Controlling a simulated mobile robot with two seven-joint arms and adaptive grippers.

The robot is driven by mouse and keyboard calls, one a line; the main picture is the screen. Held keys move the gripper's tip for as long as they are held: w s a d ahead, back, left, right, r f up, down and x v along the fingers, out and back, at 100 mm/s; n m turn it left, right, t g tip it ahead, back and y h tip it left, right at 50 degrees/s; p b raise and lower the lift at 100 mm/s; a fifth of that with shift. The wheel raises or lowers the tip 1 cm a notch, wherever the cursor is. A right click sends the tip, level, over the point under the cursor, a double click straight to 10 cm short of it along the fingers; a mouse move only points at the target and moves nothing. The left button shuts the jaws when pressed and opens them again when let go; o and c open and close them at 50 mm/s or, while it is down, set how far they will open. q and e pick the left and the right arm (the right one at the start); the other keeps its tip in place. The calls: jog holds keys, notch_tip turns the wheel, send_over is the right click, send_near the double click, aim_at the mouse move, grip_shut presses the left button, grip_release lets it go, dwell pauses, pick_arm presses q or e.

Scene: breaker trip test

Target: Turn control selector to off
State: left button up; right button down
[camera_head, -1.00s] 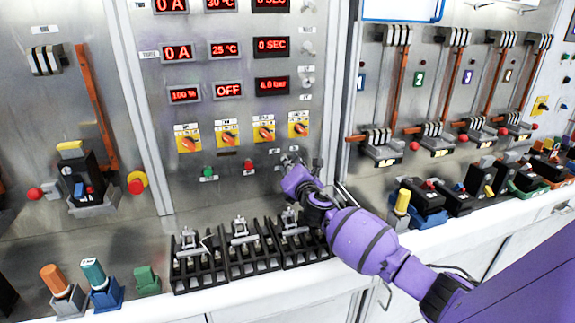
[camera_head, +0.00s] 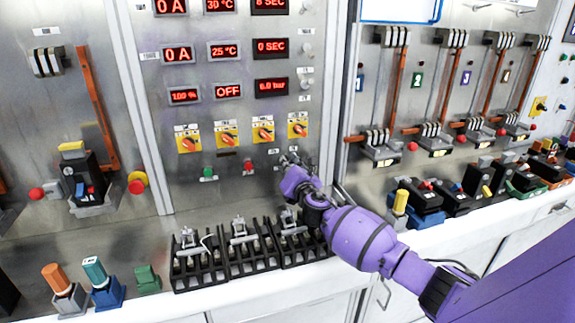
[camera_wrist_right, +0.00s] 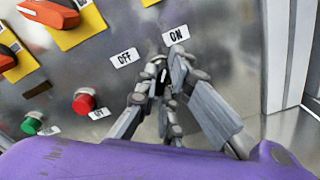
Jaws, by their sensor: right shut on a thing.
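The control selector (camera_wrist_right: 160,82) is a small dark knob on the grey panel, mostly hidden between my right fingers. The OFF label (camera_wrist_right: 125,57) and ON label (camera_wrist_right: 176,34) sit just beyond it in the right wrist view. My right gripper (camera_head: 288,159) reaches the lower right of the middle panel. In the wrist view its grey fingers (camera_wrist_right: 165,78) are shut on the selector. The knob's exact pointing direction cannot be told. My left gripper is not in view.
A red button (camera_wrist_right: 84,101) and a green button (camera_wrist_right: 33,122) lie left of the fingers. Orange selectors on yellow plates (camera_head: 263,131) are above. Black terminal blocks (camera_head: 237,255) stand on the ledge below. A panel post (camera_head: 332,100) is close on the right.

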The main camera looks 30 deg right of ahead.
jog(key=shift+d+f, duration=0.1)
jog(key=shift+f, duration=0.1)
jog(key=shift+n+p, duration=0.3)
jog(key=shift+n, duration=0.8)
